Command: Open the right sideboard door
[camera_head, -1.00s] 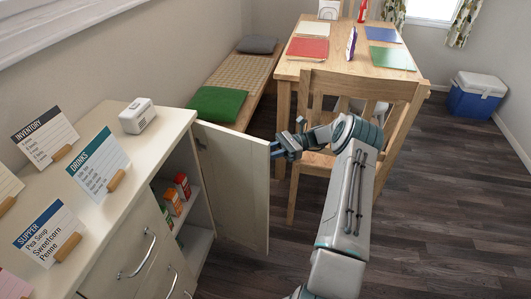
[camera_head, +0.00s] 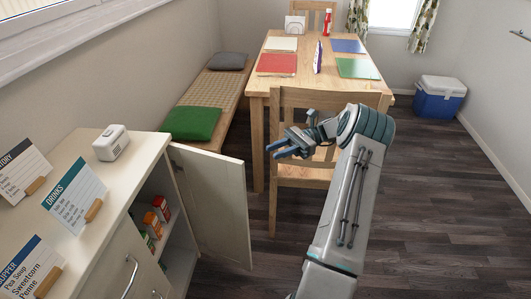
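The right sideboard door (camera_head: 212,206) is a pale panel at the sideboard's far end. It stands swung wide open, showing the shelf inside with several small boxes (camera_head: 157,214). The sideboard (camera_head: 143,150) is cream with a light top. My gripper (camera_head: 273,150) is in front of the wooden chair, to the right of the door's upper free edge and apart from it. Its blue-tipped fingers look spread, with nothing between them.
A wooden chair (camera_head: 331,98) stands close behind my gripper and arm, at the near side of the table (camera_head: 305,82). A bench (camera_head: 212,91) with cushions runs along the left wall. A blue cooler (camera_head: 438,103) stands at the back right. The floor to the right is clear.

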